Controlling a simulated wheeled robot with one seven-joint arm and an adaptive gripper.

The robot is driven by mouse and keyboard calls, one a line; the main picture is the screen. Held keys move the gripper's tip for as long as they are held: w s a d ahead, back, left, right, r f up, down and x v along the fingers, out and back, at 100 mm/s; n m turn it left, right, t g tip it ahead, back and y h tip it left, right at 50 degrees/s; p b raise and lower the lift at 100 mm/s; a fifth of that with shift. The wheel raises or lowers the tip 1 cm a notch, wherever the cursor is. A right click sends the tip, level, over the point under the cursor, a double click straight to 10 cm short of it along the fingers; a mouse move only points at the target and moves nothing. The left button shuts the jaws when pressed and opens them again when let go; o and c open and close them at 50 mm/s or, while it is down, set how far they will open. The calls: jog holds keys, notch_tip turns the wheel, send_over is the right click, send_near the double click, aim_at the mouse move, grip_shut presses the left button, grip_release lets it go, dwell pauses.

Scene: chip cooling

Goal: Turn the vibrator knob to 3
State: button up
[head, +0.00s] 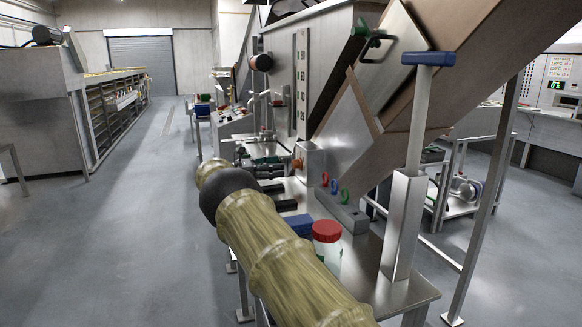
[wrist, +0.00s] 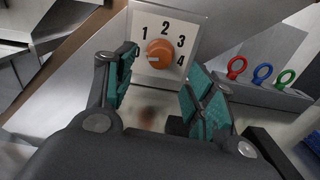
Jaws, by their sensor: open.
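The orange vibrator knob (wrist: 159,53) sits on a pale dial plate (wrist: 168,72) marked 1 to 4 in the wrist view. A light mark shows on the knob's lower left side, apart from the numeral 3 (wrist: 181,41) at its upper right. In the head view the knob (head: 297,163) shows from the side on its metal box (head: 312,160). My gripper (wrist: 163,82) is open and empty, its teal-padded fingers spread in front of the dial, with the knob beyond them. It also shows in the head view (head: 276,165), near the knob. Contact is not visible.
Red, blue and green rings (wrist: 262,73) stand on a grey block right of the dial. A sloping metal chute (head: 365,130) rises behind the knob.

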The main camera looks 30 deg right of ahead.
aim_at(293, 165)
jog(key=shift+x, duration=3.05)
jog(key=c, duration=1)
